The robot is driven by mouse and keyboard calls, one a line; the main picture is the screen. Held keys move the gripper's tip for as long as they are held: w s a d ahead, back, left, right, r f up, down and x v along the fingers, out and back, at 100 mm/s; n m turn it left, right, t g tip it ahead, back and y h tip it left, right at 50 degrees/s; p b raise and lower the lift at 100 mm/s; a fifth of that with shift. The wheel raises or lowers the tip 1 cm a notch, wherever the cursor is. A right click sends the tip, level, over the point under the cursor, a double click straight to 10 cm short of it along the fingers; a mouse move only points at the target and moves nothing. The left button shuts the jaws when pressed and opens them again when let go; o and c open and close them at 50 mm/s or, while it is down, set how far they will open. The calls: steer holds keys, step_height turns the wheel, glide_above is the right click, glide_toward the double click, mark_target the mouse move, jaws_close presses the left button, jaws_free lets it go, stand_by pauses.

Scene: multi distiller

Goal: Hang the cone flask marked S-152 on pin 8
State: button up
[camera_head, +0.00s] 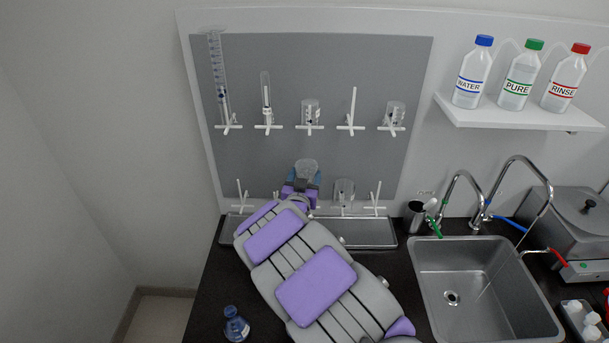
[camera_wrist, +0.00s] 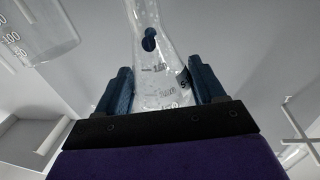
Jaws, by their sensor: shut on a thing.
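My gripper (camera_head: 305,178) is raised in front of the lower row of the grey pegboard (camera_head: 330,80). Its two blue fingers (camera_wrist: 160,82) are shut on a clear cone flask (camera_wrist: 155,58), one on each side. The flask tapers upward in the wrist view and bears graduation marks and a dark blue spot; S-152 is not legible. In the head view, the flask (camera_head: 306,166) shows just above the gripper. Bare lower pins show at the left (camera_head: 240,196) and right (camera_head: 376,198). Pin numbers cannot be read, and my arm hides part of the lower row.
A beaker (camera_head: 344,190) hangs just right of my gripper. Upper pins hold cylinders (camera_head: 219,85) and small beakers (camera_head: 310,112); one upper pin (camera_head: 351,108) is bare. A tray (camera_head: 370,233) lies below, a sink (camera_head: 480,285) to the right, a blue-capped bottle (camera_head: 236,325) on the counter.

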steer(key=shift+f+b, duration=0.65)
steer(key=shift+f, duration=2)
steer(key=o, duration=1.6)
steer(key=shift+c, duration=0.2)
steer(key=s+a+p, duration=0.1)
steer(key=s+a, duration=0.1)
steer(key=s, duration=1.5)
steer(key=shift+a+f+p, duration=0.15)
steer(key=shift+a+p, duration=0.2)
steer(key=shift+p, duration=0.05)
steer(key=shift+s, duration=0.1)
